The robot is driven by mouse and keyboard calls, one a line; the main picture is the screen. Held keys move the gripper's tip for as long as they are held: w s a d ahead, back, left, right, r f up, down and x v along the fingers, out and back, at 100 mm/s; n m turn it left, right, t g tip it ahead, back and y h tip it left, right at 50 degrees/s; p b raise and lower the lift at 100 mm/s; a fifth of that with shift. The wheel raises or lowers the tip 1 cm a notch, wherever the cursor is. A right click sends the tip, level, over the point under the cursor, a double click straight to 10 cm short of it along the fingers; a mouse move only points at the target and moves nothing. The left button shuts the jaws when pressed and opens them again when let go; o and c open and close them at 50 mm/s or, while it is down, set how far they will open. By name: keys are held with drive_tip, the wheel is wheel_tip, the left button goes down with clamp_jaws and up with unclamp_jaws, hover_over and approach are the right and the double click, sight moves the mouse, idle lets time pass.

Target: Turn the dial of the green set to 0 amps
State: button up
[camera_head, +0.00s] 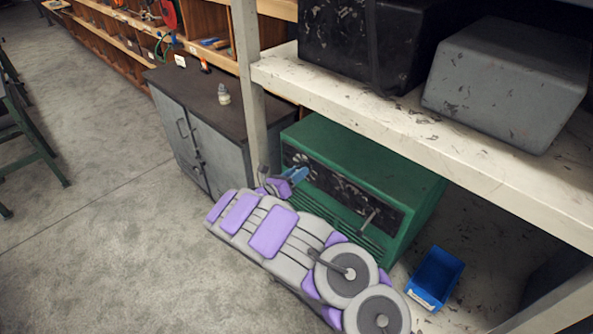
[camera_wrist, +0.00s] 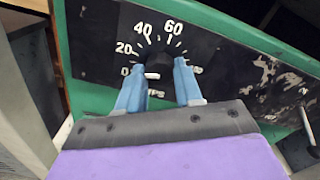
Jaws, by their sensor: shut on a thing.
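The dial (camera_wrist: 157,60) is a dark knob amid white scale marks, with 0, 20, 40 and 60 readable; higher numbers are hidden. A small white mark shows low on the knob, but its exact reading is unclear. My gripper (camera_wrist: 157,72) has its two blue fingers on either side of the knob, shut on it. In the head view my gripper (camera_head: 294,175) is at the panel's left part.
A small lever (camera_head: 368,220) sticks out at the panel's right. A blue bin (camera_head: 435,277) lies right of the set. The white shelf (camera_head: 420,125) overhangs it, carrying a grey box (camera_head: 510,85). A grey cabinet (camera_head: 205,145) stands to the left.

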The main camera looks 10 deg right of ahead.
drive_tip(key=shift+w+a+r+n+p, duration=0.1)
drive_tip(key=shift+n+p, duration=0.2)
drive_tip(key=shift+n, duration=0.5)
drive_tip(key=shift+w+a+r+n+p, duration=0.1)
drive_tip(key=shift+n+p, duration=0.15)
drive_tip(key=shift+n, duration=0.55)
drive_tip(key=shift+f, duration=0.1)
drive_tip(key=o, duration=0.9)
drive_tip(key=shift+f, duration=0.15)
drive_tip(key=shift+c, duration=0.2)
drive_tip(key=shift+o, duration=0.8)
drive_tip(key=shift+s, duration=0.1)
drive_tip(key=p+v, duration=0.1)
drive_tip(key=v, duration=1.6)
drive_tip(key=shift+a, duration=0.2)
drive_tip(key=shift+d, duration=0.1)
